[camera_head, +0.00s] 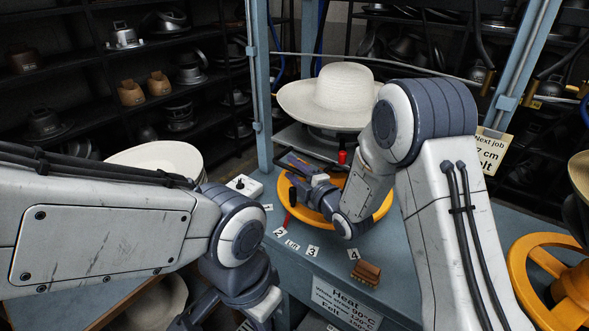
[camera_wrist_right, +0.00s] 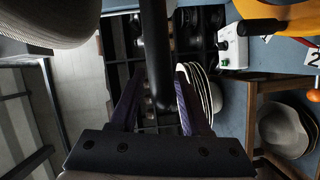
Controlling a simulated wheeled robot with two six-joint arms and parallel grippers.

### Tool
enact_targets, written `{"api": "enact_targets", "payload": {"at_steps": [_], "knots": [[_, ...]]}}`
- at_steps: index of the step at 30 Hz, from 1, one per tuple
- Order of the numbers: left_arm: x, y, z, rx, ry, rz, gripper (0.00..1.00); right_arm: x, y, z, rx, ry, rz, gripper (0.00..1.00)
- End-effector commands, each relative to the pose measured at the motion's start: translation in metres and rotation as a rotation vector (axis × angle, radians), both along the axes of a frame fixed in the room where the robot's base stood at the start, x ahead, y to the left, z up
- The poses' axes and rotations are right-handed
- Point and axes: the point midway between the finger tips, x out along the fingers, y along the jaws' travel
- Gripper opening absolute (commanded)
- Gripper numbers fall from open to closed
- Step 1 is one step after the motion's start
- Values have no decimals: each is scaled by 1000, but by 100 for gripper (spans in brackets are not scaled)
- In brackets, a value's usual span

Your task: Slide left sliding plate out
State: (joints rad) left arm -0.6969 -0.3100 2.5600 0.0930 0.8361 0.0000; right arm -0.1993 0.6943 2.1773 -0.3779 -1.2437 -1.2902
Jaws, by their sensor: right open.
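A pale hat (camera_head: 335,88) rests on a dark block above a grey plate (camera_head: 300,138), which looks like the left sliding plate, in the blue press frame. My right gripper (camera_head: 287,172) is in front of and below this plate, pointing left. In the right wrist view my right gripper (camera_wrist_right: 158,75) is open, with a finger on each side of a thick black bar (camera_wrist_right: 157,35). The bar looks like a handle; I cannot tell if the fingers touch it. My left wrist is low at the left in the head view; its fingertips are not clearly shown.
A white control box (camera_head: 244,186) stands left of an orange handwheel (camera_head: 378,212) on the blue table. A red-knobbed lever (camera_head: 342,157) rises near the wheel. A wooden brush (camera_head: 366,272) lies near the front edge. White hats (camera_head: 160,160) are stacked at left.

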Motion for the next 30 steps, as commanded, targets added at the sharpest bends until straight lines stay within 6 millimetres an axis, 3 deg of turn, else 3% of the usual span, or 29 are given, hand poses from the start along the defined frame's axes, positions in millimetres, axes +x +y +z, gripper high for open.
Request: {"api": "enact_targets", "payload": {"at_steps": [2, 3, 6, 30], "knots": [[0, 0, 0, 0, 0, 0, 0, 0, 0, 0, 0, 0, 0, 47], [0, 0, 0, 0, 0, 0, 0, 0, 0, 0, 0, 0, 0, 32], [0, 0, 0, 0, 0, 0, 0, 0, -1, 0, 0, 0, -1, 0], [0, 0, 0, 0, 0, 0, 0, -1, -1, -1, 0, 2, -2, 0]]}}
